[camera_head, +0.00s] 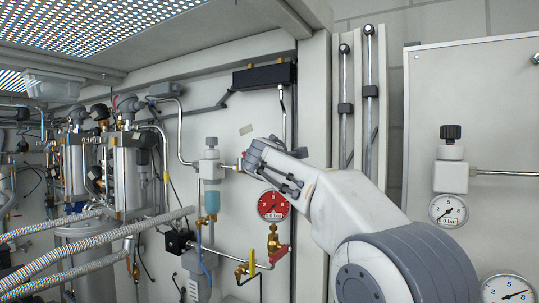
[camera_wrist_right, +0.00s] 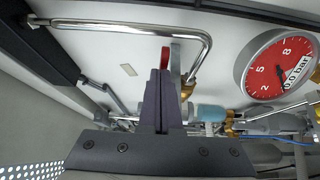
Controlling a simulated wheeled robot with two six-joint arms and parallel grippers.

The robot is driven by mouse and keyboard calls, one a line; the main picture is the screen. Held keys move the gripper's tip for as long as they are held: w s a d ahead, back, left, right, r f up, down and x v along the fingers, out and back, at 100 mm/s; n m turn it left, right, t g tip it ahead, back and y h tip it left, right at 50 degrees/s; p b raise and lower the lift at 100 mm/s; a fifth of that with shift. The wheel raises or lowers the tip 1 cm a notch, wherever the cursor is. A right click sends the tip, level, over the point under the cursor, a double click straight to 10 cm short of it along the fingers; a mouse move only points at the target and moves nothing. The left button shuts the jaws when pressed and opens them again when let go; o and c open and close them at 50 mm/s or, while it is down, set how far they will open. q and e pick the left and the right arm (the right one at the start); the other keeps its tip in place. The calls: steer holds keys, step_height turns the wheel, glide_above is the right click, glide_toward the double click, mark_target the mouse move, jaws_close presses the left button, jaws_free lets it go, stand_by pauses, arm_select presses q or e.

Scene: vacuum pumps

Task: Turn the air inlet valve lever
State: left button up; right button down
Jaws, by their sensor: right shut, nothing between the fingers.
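A small red lever (camera_head: 243,156) sits on a brass valve at the end of a pipe on the white wall panel. It also shows in the right wrist view (camera_wrist_right: 166,57), just beyond my fingertips. My right gripper (camera_head: 257,160) is in front of the panel close beside this lever and partly covers the valve. In the wrist view its dark fingers (camera_wrist_right: 159,78) are together with nothing between them. Their tips overlap the lever in the picture; I cannot tell if they touch it. My left gripper is not in view.
A red gauge (camera_head: 272,206) is just below my right gripper. A blue-bowled filter (camera_head: 211,201) hangs to the left. Lower down are a yellow lever (camera_head: 252,263) and another red lever (camera_head: 279,254). Corrugated hoses (camera_head: 95,247) cross the lower left.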

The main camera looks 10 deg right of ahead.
steer(key=shift+d, duration=0.15)
steer(key=s+a+b, duration=0.2)
steer(key=s+b, duration=0.5)
steer(key=s, duration=0.6)
steer(key=s+a+f+m+g+y, duration=0.1)
steer(key=s+a+f+g, duration=0.2)
steer(key=f, duration=0.7)
steer(key=s+a+f+m+g+y, duration=0.1)
steer(key=s+f+m+g, duration=0.3)
steer(key=f, duration=0.7)
steer(key=s+a+f+n+g+y, duration=0.1)
steer(key=s+a+f+g, duration=0.15)
steer(key=s+f, duration=0.55)
steer(key=s+d+f+m+g, duration=0.2)
steer(key=s+f+g, duration=0.2)
steer(key=s+f, duration=0.7)
steer(key=s+d+f+m+g, duration=0.2)
steer(key=s+f+m+g, duration=0.1)
steer(key=s+f, duration=0.7)
steer(key=shift+s+d+f+g, duration=0.2)
steer(key=shift+s+f+g, duration=0.2)
steer(key=shift+s+g, duration=0.3)
